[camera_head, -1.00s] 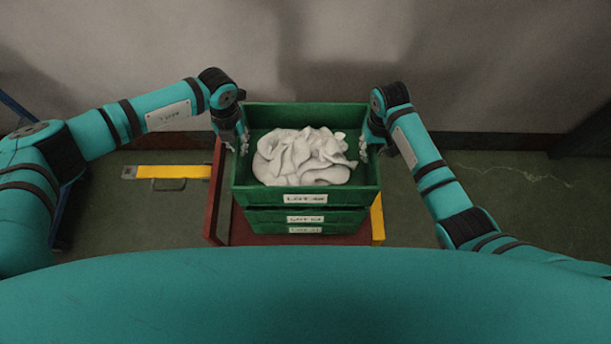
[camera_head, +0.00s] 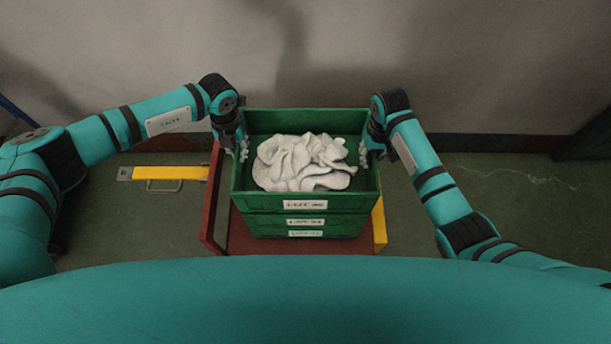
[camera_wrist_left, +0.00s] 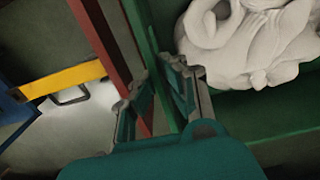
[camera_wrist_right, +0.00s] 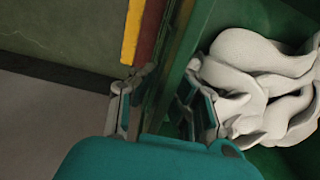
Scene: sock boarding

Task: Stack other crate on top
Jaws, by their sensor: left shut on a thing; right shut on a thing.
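The upper green crate (camera_head: 345,205), labelled on its front and holding a heap of white socks (camera_head: 305,163), sits level and in line over the green crates (camera_head: 262,222) below it. Any remaining gap under it is too small to tell. My left gripper (camera_head: 243,150) is shut on its left wall, one finger inside and one outside; the wall (camera_wrist_left: 148,38) shows between the fingers in the left wrist view. My right gripper (camera_head: 364,150) is shut on the right wall the same way, seen in the right wrist view (camera_wrist_right: 165,95). The lower crates' insides are hidden.
The stack stands on a dark red cart (camera_head: 215,215) with a raised side rail at left and a yellow strip (camera_head: 379,222) at right. A yellow bar (camera_head: 170,173) with a handle lies left of it. A grey wall (camera_head: 310,60) rises behind. Floor at right is clear.

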